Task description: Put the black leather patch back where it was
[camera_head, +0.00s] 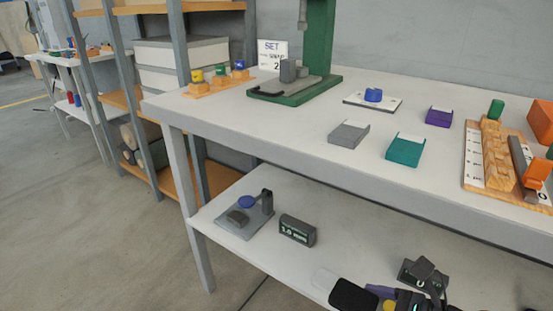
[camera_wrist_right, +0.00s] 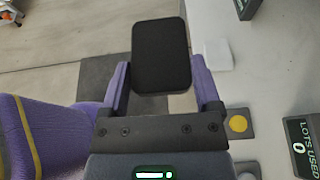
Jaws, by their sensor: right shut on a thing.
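The black leather patch (camera_wrist_right: 161,57) is a dark rounded rectangle. My right gripper (camera_wrist_right: 158,72) has its purple fingers on either side of the patch and is shut on it. In the head view the patch (camera_head: 353,296) shows at the bottom edge, over the front of the lower shelf (camera_head: 350,255). The right gripper (camera_head: 380,291) is partly cut off there. A white square (camera_wrist_right: 217,54) lies on the shelf beside the patch; it also shows in the head view (camera_head: 325,279). I cannot tell the gap between patch and shelf. My left gripper is not in view.
Above, the bench carries a green press (camera_head: 318,40), teal tray (camera_head: 404,151) and wooden rack (camera_head: 497,155).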

